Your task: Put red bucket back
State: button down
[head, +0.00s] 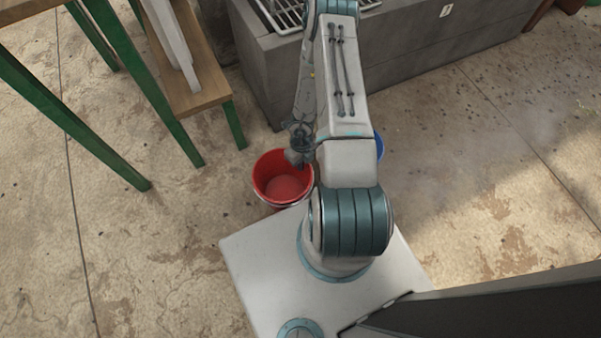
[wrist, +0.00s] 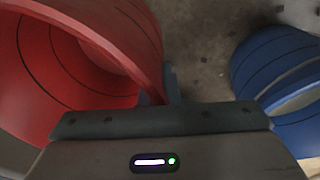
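The red bucket (head: 270,172) stands roughly upright in front of my base, its open top facing up. In the wrist view the red bucket (wrist: 90,45) fills the upper left, its rim running down to the fingers. My gripper (head: 299,156) is at the bucket's upper right rim. In the wrist view the gripper's fingers (wrist: 160,92) are close together, one on each side of the rim, shut on it. The bucket's right side is partly hidden by my arm. I cannot tell whether its bottom touches the floor.
A blue bucket (head: 379,146) is just right of the red one, mostly hidden by my arm; it shows in the wrist view (wrist: 280,75). A grey trough (head: 420,60) stands behind. Green-legged wooden furniture (head: 205,92) is at upper left. Floor at left is clear.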

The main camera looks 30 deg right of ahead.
jog(key=shift+s+a+f, duration=0.1)
jog(key=shift+s+a, duration=0.05)
jog(key=shift+s, duration=0.05)
jog(key=shift+f+b, duration=0.2)
jog(key=shift+b, duration=0.1)
jog(key=shift+f+b, duration=1)
jog(key=shift+f, duration=0.75)
jog(key=shift+f, duration=0.2)
jog(key=c, duration=1.7)
grip_release()
jog(key=shift+r, duration=0.1)
